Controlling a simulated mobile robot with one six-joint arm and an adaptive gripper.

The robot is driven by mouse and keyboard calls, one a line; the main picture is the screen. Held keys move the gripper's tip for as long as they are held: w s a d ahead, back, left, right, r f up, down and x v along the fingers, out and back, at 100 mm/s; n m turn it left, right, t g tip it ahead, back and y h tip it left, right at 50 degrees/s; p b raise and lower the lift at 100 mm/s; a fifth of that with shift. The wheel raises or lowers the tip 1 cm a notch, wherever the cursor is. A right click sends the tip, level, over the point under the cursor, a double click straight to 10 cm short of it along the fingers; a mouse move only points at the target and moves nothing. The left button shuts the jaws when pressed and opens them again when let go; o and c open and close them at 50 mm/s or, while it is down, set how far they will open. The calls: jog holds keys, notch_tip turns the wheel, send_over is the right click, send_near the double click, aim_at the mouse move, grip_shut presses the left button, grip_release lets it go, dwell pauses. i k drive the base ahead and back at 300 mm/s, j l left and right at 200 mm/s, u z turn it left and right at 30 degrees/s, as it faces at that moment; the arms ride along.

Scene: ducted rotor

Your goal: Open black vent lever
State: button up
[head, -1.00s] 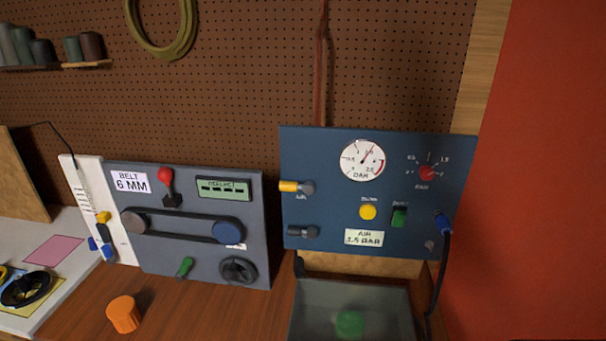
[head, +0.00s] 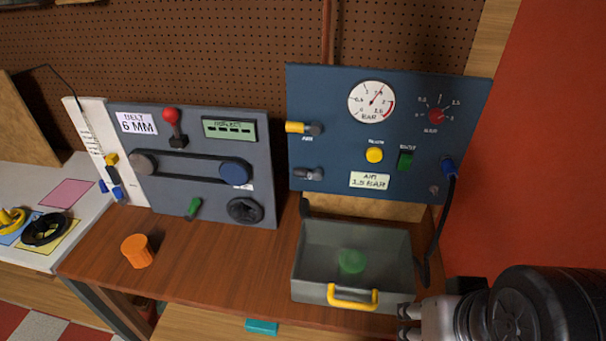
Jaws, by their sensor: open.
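The black vent lever (head: 306,174) is at the lower left of the blue air panel (head: 335,150) in the head view. It lies about level, and its label is too small to read. A yellow lever (head: 300,128) sits above it, also about level. My gripper (head: 405,321) is at the lower right, near the front right corner of the grey tray. It is open and well apart from the panel, below and to the right of the lever. Nothing shows between its fingers, though they are small in the view.
The grey tray (head: 308,268) with a yellow handle and a green round thing inside stands below the panel. A dark hose (head: 446,215) hangs at the panel's right. The belt panel (head: 262,160) stands to the left. An orange knob-like piece (head: 137,251) lies on the wooden bench.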

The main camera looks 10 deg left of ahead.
aim_at(317, 175)
jog(key=i+j+z, duration=0.1)
jog(key=j+z, duration=0.2)
jog(key=j, duration=0.35)
jog(key=j+z, duration=0.3)
jog(key=j, duration=0.35)
